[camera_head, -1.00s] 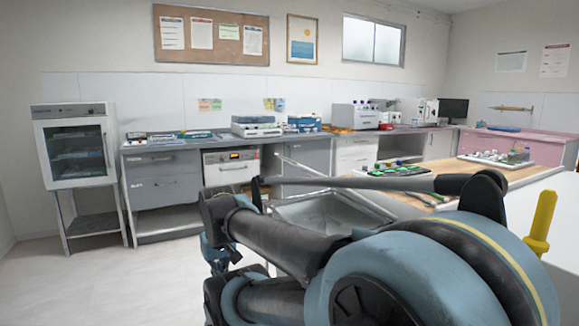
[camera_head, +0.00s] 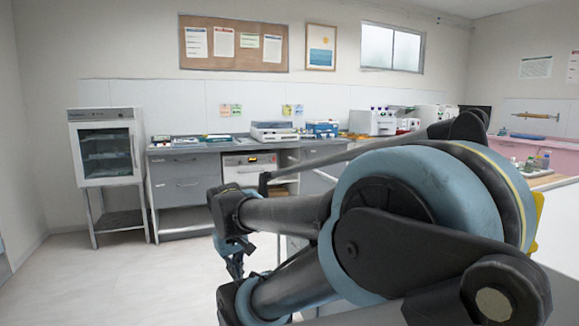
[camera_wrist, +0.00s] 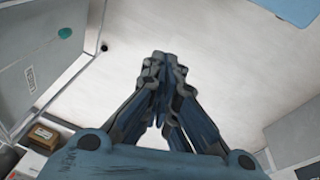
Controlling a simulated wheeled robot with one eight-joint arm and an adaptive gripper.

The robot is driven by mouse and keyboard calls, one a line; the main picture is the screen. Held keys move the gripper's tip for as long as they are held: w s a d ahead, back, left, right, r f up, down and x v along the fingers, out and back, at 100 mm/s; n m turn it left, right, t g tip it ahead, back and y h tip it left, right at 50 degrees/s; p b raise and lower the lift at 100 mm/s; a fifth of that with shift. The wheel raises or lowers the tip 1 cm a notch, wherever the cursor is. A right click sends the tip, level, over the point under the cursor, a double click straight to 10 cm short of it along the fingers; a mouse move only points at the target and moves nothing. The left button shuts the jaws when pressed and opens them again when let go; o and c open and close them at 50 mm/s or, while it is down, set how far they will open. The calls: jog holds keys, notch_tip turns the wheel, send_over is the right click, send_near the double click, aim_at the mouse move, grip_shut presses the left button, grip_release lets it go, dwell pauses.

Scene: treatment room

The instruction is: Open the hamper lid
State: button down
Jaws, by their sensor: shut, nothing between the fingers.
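My gripper (camera_wrist: 163,62) is shut and empty in the wrist view, its fingertips together over pale floor. In the head view the gripper (camera_head: 236,264) hangs beside my arm, above the floor and in front of the counter. I cannot make out the hamper or its lid for certain. A pale surface (camera_head: 294,245) shows in a gap behind my arm and may be part of it; most of that area is hidden.
A grey counter with drawers (camera_head: 178,190) runs along the back wall, beside a glass-door cabinet (camera_head: 106,150) on a stand. The floor (camera_head: 125,280) at the left is clear. In the wrist view, grey panels (camera_wrist: 60,72) and a brown box (camera_wrist: 40,136) lie left.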

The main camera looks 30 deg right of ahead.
jog(key=w+d+r+n+g+h, duration=0.1)
jog(key=w+d+r+n+h, duration=0.7)
jog(key=w+d+r, duration=0.7)
jog(key=w+d+r+n+g+h, duration=0.15)
jog(key=w+d+n+h, duration=0.25)
jog(key=w, duration=0.6)
jog(key=w+d+r+n+g+h, duration=0.1)
jog(key=w+d+r+n+h, duration=0.3)
jog(key=w, duration=0.7)
jog(key=s+d+r, duration=0.1)
jog(key=d, duration=1.1)
jog(key=shift+r+h, duration=0.3)
jog(key=shift+t, duration=0.25)
